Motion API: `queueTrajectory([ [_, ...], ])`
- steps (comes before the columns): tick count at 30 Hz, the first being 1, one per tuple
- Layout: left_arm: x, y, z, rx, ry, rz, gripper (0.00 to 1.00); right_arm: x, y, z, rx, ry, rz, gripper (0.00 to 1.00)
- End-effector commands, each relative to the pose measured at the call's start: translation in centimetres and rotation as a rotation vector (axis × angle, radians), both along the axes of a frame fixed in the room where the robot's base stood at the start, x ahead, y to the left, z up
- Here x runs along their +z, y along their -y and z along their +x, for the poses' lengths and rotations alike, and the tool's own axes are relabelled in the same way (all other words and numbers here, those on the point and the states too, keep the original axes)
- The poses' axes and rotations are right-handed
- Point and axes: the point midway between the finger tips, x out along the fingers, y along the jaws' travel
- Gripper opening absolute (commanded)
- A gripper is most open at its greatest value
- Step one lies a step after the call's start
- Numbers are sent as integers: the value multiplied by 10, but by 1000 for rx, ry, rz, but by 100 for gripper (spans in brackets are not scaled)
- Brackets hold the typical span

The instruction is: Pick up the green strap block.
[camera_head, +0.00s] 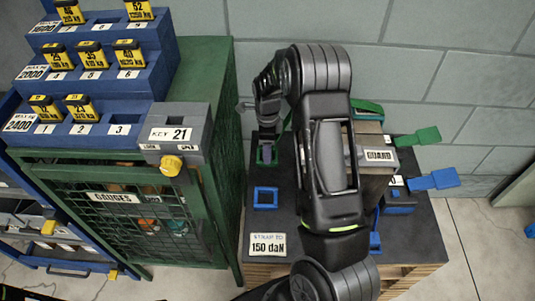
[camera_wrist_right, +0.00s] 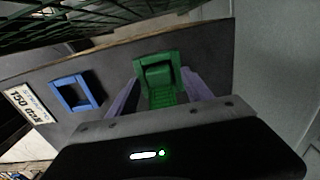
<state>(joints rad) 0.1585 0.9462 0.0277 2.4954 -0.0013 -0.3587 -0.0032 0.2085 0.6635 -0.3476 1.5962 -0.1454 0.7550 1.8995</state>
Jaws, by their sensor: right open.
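A green block (camera_wrist_right: 158,75) with a ribbed lower part lies on the dark board in the right wrist view; I take it to be the green strap block. My right gripper (camera_wrist_right: 158,90) has its two purple-grey fingers apart, one on each side of the block. I cannot tell whether they touch it. In the head view, my right gripper (camera_head: 267,152) reaches down onto the dark board, and only a little green shows around its fingers. My arm hides part of the board.
An empty-looking blue square frame (camera_head: 265,197) lies near the block, by a "150 daN" label (camera_head: 268,245). A box marked "GUARD" (camera_head: 378,155), a green handle (camera_head: 417,138) and a blue handle (camera_head: 435,180) stand at the right. A green cage cabinet (camera_head: 225,110) stands close at the left.

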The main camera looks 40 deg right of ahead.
Motion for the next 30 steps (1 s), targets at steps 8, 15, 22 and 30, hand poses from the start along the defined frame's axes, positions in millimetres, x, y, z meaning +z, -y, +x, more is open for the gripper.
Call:
queueTrajectory([
  [8, 0, 0, 0, 0, 0, 0, 58, 0, 0, 0, 0, 0, 0, 43],
  [15, 0, 0, 0, 0, 0, 0, 58, 0, 0, 0, 0, 0, 0, 23],
  [22, 0, 0, 0, 0, 0, 0, 58, 0, 0, 0, 0, 0, 0, 4],
  [30, 0, 0, 0, 0, 0, 0, 58, 0, 0, 0, 0, 1, -1, 0],
])
